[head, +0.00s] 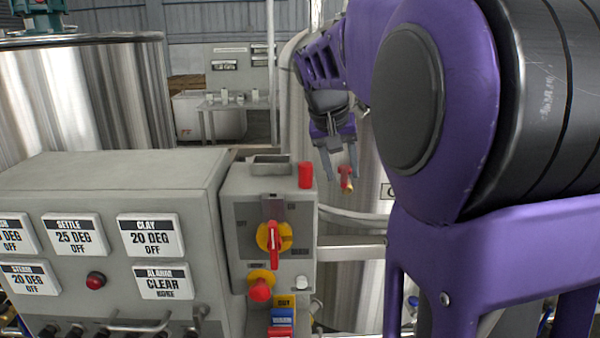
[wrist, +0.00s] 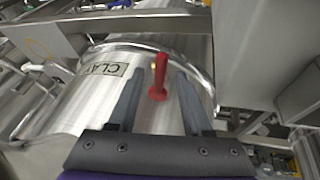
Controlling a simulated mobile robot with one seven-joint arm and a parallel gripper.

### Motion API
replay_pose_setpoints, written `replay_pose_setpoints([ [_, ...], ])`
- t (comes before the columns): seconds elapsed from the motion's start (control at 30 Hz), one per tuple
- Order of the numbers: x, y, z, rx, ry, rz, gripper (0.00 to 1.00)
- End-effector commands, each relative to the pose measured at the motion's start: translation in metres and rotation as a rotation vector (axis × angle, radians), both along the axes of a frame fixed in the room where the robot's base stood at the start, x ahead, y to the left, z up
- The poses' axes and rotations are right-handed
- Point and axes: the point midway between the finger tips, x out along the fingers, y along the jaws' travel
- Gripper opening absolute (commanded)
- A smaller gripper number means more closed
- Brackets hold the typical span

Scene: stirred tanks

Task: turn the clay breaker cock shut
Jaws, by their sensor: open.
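The clay breaker cock shows as a small red handle with a yellow tip (head: 346,178) in front of the steel tank in the head view. In the wrist view its red lever (wrist: 159,78) lies nearly in line with my fingers, and a label reading CLAY (wrist: 106,70) is on the tank just left of it. My gripper (head: 340,174) is open and points down at the cock. In the wrist view the red lever appears between my two fingers (wrist: 159,92), with a gap on each side. Whether the fingertips reach past it in depth I cannot tell.
A grey control box with a red-and-yellow rotary switch (head: 272,238) and a panel with CLAY 20 DEG OFF (head: 153,236) stand at front left. A horizontal pipe (head: 350,250) runs below the cock. A grey beam (wrist: 125,22) crosses the top of the wrist view.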

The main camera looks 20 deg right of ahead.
Motion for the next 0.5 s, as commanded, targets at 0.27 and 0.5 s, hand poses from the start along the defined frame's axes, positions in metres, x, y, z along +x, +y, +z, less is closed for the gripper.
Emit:
replay_pose_setpoints([
  [0.27, 0.0022, -0.0029, -0.0077, 0.0, 0.0, 0.0, 0.5],
  [0.5, 0.0021, -0.0027, -0.0075, 0.001, 0.0, 0.0, 0.3],
])
